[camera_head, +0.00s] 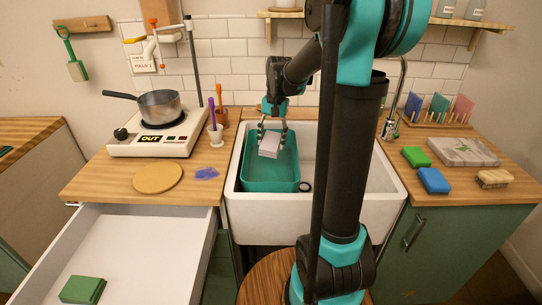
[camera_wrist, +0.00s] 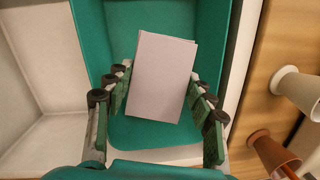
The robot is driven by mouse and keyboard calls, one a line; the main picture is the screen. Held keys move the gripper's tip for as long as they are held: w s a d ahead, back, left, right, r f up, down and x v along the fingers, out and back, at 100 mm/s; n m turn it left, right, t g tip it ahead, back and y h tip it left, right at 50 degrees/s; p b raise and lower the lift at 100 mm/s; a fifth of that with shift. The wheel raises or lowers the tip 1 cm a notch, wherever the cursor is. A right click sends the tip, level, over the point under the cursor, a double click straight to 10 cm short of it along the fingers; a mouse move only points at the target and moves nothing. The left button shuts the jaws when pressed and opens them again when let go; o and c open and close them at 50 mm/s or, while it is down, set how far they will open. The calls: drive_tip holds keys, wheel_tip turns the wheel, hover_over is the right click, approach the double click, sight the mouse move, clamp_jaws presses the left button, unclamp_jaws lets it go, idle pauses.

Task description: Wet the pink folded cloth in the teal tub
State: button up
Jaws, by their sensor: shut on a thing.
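The folded cloth (camera_head: 269,146), pale greyish pink, is in my gripper (camera_head: 272,132), over the teal tub (camera_head: 270,184) in the head view. The tub stands in the left part of the white sink. In the wrist view the cloth (camera_wrist: 160,75) lies between the two rows of finger pads of my gripper (camera_wrist: 160,80), which is shut on its sides. The tub (camera_wrist: 211,40) shows around and below it. I cannot tell whether the cloth touches the tub's floor, or make out a water surface.
The white sink (camera_head: 238,215) has free room right of the tub, partly behind my arm. A hot plate (camera_head: 150,146) with a pot (camera_head: 160,105) stands left. An open drawer (camera_head: 140,260) holds a green block (camera_head: 82,289). Green (camera_head: 416,157) and blue (camera_head: 433,181) blocks lie right.

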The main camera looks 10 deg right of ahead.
sight(270, 141)
drive_tip(key=shift+r, duration=1.8)
drive_tip(key=shift+r, duration=0.1)
idle(0.8)
drive_tip(key=shift+r, duration=1.9)
